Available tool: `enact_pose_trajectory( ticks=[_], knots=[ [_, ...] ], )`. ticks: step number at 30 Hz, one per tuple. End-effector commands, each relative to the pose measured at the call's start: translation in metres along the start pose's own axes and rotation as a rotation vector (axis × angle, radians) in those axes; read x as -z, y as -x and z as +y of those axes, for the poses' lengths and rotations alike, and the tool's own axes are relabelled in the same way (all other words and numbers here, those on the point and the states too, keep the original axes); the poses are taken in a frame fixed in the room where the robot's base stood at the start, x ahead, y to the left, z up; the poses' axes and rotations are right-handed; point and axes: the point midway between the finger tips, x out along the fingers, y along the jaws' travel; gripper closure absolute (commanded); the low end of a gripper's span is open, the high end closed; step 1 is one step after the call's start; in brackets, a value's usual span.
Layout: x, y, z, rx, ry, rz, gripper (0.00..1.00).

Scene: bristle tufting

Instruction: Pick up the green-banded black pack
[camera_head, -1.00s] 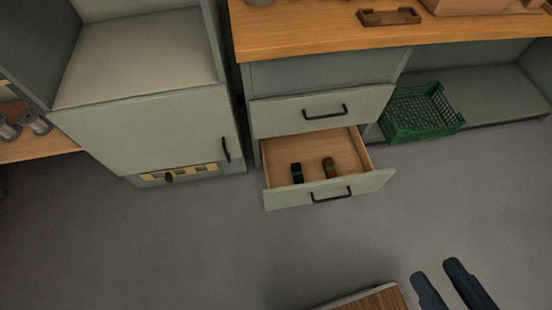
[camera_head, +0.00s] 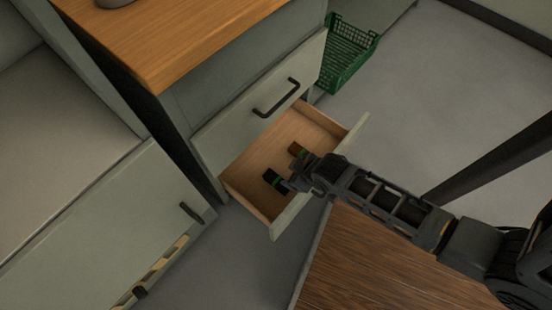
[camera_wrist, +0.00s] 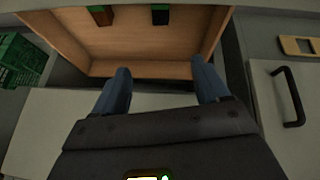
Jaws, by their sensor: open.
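The green-banded black pack (camera_head: 274,181) lies in the open lower drawer (camera_head: 247,183). In the wrist view the black pack (camera_wrist: 160,15) is at the top edge, partly cut off, ahead of my fingers. A brown pack with a green band (camera_head: 296,149) lies beside it in the same drawer; it also shows in the wrist view (camera_wrist: 101,15). My gripper (camera_head: 294,180) is over the drawer's front part, close to the black pack. In the wrist view the blue fingers of my gripper (camera_wrist: 162,78) are spread, with nothing between them, apart from both packs.
The upper drawer (camera_head: 256,100) is shut above the open one, under a wooden worktop (camera_head: 190,35). A green crate (camera_head: 345,55) is behind. A cabinet door with a handle (camera_head: 110,225) stands at left. A wooden surface (camera_head: 375,265) lies in front of the drawer.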

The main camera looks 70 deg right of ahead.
Motion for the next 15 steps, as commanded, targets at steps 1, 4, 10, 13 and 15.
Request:
enact_pose_trajectory(
  ticks=[1, 4, 10, 13, 15],
  knots=[
    [-0.004, -0.044, 0.002, -0.002, -0.020, -0.052, 0.26],
    [-0.008, -0.097, 0.007, 0.010, -0.053, -0.174, 0.26],
    [-0.004, -0.166, 0.010, 0.065, -0.116, -0.375, 0.26],
    [0.001, -0.181, 0.009, 0.093, -0.134, -0.440, 0.26],
    [0.003, -0.187, 0.009, 0.108, -0.143, -0.469, 0.26]
  ],
)
